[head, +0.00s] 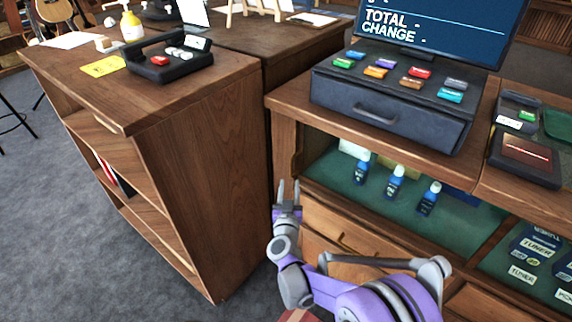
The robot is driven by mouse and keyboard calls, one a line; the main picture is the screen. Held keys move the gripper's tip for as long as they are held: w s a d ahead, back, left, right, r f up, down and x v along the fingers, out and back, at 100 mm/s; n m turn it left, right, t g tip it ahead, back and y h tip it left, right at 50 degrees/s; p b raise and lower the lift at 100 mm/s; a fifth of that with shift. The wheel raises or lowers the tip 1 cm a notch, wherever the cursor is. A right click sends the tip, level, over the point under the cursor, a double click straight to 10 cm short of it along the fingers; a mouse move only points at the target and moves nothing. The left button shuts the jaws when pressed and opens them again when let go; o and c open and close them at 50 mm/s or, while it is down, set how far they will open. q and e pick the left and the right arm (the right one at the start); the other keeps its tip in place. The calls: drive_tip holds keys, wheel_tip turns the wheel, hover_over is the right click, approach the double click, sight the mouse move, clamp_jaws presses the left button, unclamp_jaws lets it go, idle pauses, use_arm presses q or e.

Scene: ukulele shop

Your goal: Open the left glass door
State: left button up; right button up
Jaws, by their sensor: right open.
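The left display compartment (400,205) is under the cash register, with a green floor and blue bottles (395,182) inside. Its front looks clear, and I cannot make out the pane, edges or handle of the left glass door. My right gripper (288,187) is open and empty, fingers pointing up, in front of the counter's left post. It appears just left of the compartment opening; whether it touches anything is unclear. My purple and grey right arm reaches in from below. My left gripper is not in view.
A black cash register (390,110) stands on the counter above. Wooden drawers (340,235) lie below the compartment, partly behind my arm. A wooden shelf unit (205,165) stands close on the left. Grey floor (95,240) is open at far left. Tuner boxes (535,250) lie at right.

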sight(291, 165)
drive_tip(key=w, duration=0.6)
drive_tip(key=w+b, duration=0.1)
drive_tip(key=w, duration=0.3)
drive_tip(key=shift+w+d+r, duration=0.1)
drive_tip(key=shift+d, duration=0.2)
drive_tip(key=shift+c, duration=0.2)
